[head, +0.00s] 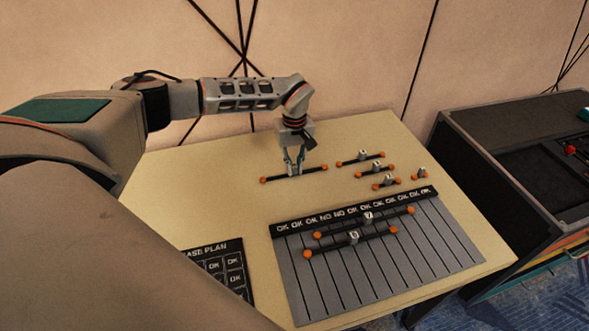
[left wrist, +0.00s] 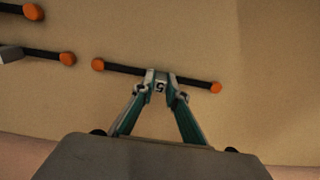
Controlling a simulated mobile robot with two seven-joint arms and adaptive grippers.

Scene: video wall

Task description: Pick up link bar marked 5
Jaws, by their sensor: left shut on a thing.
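The link bar marked 5 (left wrist: 128,70) is a black bar with orange ends and a small grey block bearing a 5 at its middle. In the head view the same bar (head: 311,172) lies at the back of the table. My left gripper (head: 293,172) comes down from above and is shut on its middle block. In the left wrist view the gripper's fingertips (left wrist: 161,82) sit on both sides of the 5 block. The bar looks to be on or very close to the tabletop; I cannot tell which. My right gripper is not in view.
Several other link bars (head: 358,160) lie right of the held bar. A grey striped board (head: 310,290) in front carries two longer bars, one marked 7 (head: 390,213). A black plan card (head: 205,247) lies at the front left. A dark cabinet (head: 480,150) stands right of the table (head: 215,175).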

